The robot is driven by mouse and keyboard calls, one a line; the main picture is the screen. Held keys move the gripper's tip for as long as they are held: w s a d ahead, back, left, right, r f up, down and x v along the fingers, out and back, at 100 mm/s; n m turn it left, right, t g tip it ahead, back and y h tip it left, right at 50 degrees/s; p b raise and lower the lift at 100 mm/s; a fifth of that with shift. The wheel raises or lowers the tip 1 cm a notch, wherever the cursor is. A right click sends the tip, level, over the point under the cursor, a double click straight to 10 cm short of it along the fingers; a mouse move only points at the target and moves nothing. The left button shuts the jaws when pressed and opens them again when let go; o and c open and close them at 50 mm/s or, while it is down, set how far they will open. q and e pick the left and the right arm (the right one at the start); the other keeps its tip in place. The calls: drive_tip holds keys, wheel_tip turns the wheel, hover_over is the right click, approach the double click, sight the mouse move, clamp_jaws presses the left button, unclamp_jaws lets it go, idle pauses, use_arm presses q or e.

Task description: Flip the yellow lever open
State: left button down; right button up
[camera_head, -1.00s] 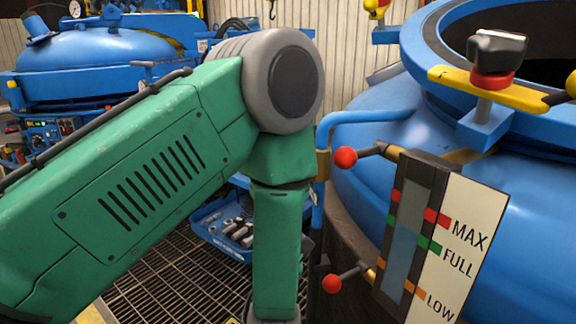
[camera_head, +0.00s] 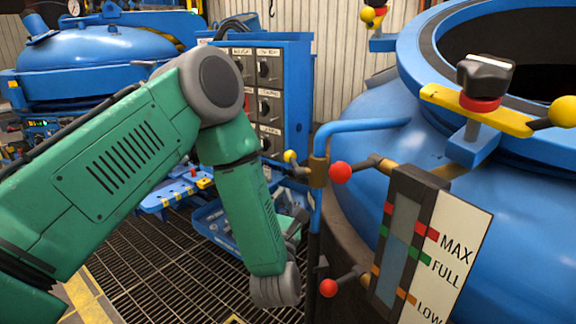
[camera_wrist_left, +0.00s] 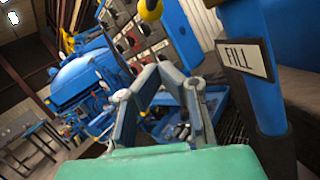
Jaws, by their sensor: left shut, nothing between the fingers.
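A lever with a yellow ball knob (camera_head: 291,157) sits on the brass fitting (camera_head: 319,172) of the blue pipe, left of the big blue vessel. The yellow knob (camera_wrist_left: 150,9) also shows at the top of the left wrist view, beyond the fingertips and left of the pipe labelled FILL (camera_wrist_left: 244,58). My left gripper (camera_wrist_left: 163,75) is shut and empty, apart from the knob. In the head view it is mostly hidden behind my green forearm, below the knob. A yellow clamp bar (camera_head: 452,99) with a yellow ball end lies on the vessel's rim. My right gripper is out of view.
Two red-knobbed levers (camera_head: 340,173) stick out left from the level gauge (camera_head: 405,215). A control cabinet (camera_head: 290,95) stands behind. A blue tray (camera_head: 215,222) of parts rests on the grated floor. The open vessel (camera_head: 490,180) fills the right side.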

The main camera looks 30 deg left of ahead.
sight(295, 164)
use_arm(q)
drive_tip(key=w+r, duration=0.1)
drive_tip(key=w+a+r, duration=0.1)
drive_tip(key=w, duration=0.1)
drive_tip(key=w+r, duration=0.1)
drive_tip(key=r, duration=0.1)
drive_tip(key=shift+w+a, duration=0.15)
drive_tip(key=shift+a, duration=0.1)
